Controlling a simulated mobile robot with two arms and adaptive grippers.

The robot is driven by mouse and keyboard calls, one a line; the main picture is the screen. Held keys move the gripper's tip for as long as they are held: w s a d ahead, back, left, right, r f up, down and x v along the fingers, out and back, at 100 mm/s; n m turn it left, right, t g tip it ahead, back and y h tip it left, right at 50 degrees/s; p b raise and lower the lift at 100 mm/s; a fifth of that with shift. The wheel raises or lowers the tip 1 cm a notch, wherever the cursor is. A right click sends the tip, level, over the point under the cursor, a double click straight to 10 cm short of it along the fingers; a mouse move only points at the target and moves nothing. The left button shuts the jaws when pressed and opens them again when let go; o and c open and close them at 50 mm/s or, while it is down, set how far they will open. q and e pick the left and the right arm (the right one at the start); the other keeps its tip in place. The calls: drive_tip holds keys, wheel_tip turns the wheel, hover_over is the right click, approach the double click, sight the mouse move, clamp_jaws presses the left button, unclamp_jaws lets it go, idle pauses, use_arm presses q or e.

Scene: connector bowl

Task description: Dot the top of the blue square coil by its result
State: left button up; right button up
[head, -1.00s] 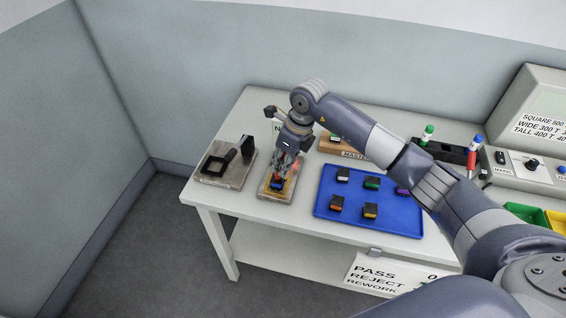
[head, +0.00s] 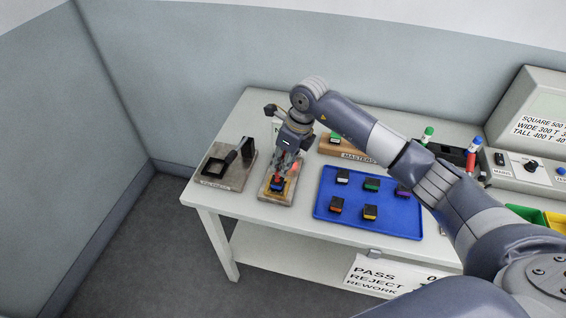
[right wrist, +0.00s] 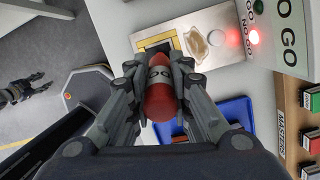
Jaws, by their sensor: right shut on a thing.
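My right gripper (head: 284,172) is shut on a red marker with a pale band (right wrist: 159,92), which fills the space between the fingers in the right wrist view. The gripper points down over the gauge plate (head: 270,195). The blue square coil (head: 276,187) sits in the gauge nest right under it, mostly hidden by fingers and marker. I cannot tell if the marker tip touches the coil. A red lamp (right wrist: 253,37) glows beside NO GO on the gauge sign (right wrist: 290,35). My left gripper (right wrist: 26,88) shows far left in the right wrist view, fingers apart and empty.
A blue tray (head: 385,228) with several coils lies right of the gauge. A black clamp fixture (head: 232,158) stands left of it. The masters block (head: 338,147) is behind, and a marker holder (head: 448,153) stands right. A PASS/REJECT/REWORK sign hangs in front.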

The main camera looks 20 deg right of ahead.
drive_tip(key=shift+r+p, duration=1.35)
drive_tip(key=shift+r, duration=1.55)
